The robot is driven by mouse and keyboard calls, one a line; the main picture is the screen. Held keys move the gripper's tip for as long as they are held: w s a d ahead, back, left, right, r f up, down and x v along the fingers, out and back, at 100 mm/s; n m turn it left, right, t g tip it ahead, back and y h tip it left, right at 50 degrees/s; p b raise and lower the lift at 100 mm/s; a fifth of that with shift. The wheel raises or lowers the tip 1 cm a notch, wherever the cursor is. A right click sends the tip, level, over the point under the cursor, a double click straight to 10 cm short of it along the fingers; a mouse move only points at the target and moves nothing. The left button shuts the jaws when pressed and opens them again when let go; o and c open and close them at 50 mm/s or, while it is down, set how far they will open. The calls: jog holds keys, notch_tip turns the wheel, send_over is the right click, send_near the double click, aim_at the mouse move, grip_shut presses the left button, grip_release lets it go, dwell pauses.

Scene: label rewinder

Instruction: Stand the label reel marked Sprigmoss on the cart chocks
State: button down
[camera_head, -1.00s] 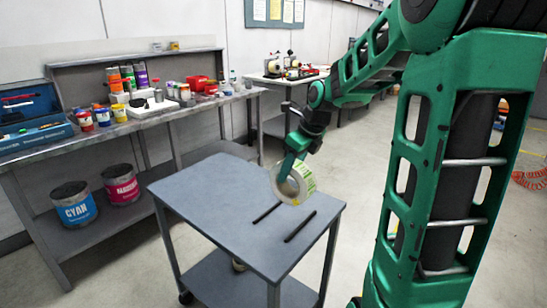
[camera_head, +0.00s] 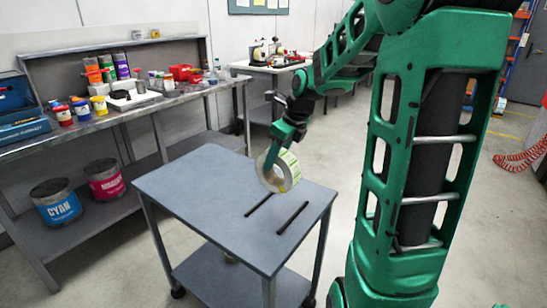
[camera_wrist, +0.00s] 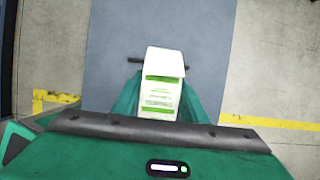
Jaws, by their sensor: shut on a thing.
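A label reel (camera_head: 285,169) with a white side and green-printed labels is held upright by my gripper (camera_head: 271,160), over the cart top. In the wrist view the reel (camera_wrist: 160,88) sits between the green fingers (camera_wrist: 158,95), with green print facing the camera; its brand name is too small to read. The cart chocks are two dark parallel bars, the left one (camera_head: 259,205) and the right one (camera_head: 293,218), on the grey cart top (camera_head: 200,190). The reel is close to the far end of the left bar; I cannot tell whether it touches the cart top.
A workbench (camera_head: 100,115) with paint pots and jars stands at the left, with a cyan can (camera_head: 56,203) and a magenta can (camera_head: 104,180) on its lower shelf. A table (camera_head: 270,68) with a machine stands behind. The rest of the cart top is clear.

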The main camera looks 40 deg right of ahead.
aim_at(288, 157)
jog(key=shift+f, duration=4.35)
jog(key=c, duration=1)
grip_release()
jog(key=v, duration=1)
jog(key=shift+r, duration=0.35)
